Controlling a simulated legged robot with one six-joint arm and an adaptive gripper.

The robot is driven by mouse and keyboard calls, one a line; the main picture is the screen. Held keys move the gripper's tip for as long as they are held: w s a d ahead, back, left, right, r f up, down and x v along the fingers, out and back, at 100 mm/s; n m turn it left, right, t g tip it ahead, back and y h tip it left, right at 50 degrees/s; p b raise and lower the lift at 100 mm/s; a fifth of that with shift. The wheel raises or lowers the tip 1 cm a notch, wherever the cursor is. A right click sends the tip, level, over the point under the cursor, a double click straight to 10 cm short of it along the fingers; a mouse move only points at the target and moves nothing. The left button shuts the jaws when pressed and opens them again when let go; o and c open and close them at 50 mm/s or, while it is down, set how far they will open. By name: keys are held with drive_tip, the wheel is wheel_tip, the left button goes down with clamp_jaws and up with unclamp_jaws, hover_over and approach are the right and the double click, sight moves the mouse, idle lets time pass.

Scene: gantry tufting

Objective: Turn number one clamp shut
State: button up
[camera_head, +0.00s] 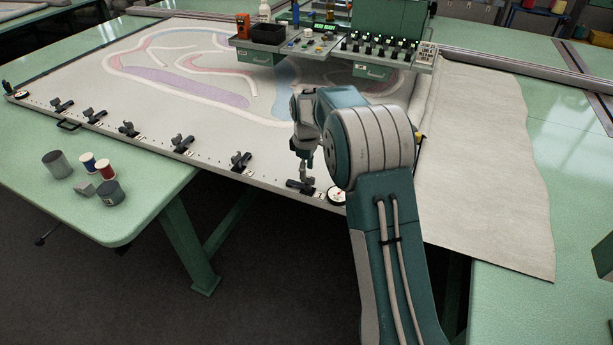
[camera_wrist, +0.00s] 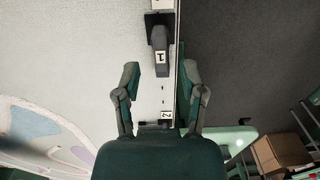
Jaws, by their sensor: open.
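The number one clamp (camera_wrist: 161,40) is a dark clamp on the frame's edge rail, with a white tag marked 1 on its grey lever. In the head view its black base (camera_head: 297,185) is at the near right end of the rail. My gripper (camera_wrist: 160,72) is open and empty, with one finger on each side of the rail line, just short of the tag in the wrist view. In the head view my gripper (camera_head: 306,178) hangs over this clamp and partly hides it. I cannot tell whether they touch or how far the lever is raised.
Several similar clamps, such as one at the middle (camera_head: 183,146), line the rail to the left. A round gauge (camera_head: 337,196) sits just right of clamp one. Spools and cups (camera_head: 87,160) stand on the green table. A control console (camera_head: 375,52) stands behind.

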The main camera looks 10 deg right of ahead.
wheel_tip(320, 180, down, 2)
drive_tip(key=shift+a+f, duration=0.1)
drive_tip(key=shift+f, duration=0.45)
clamp_jaws()
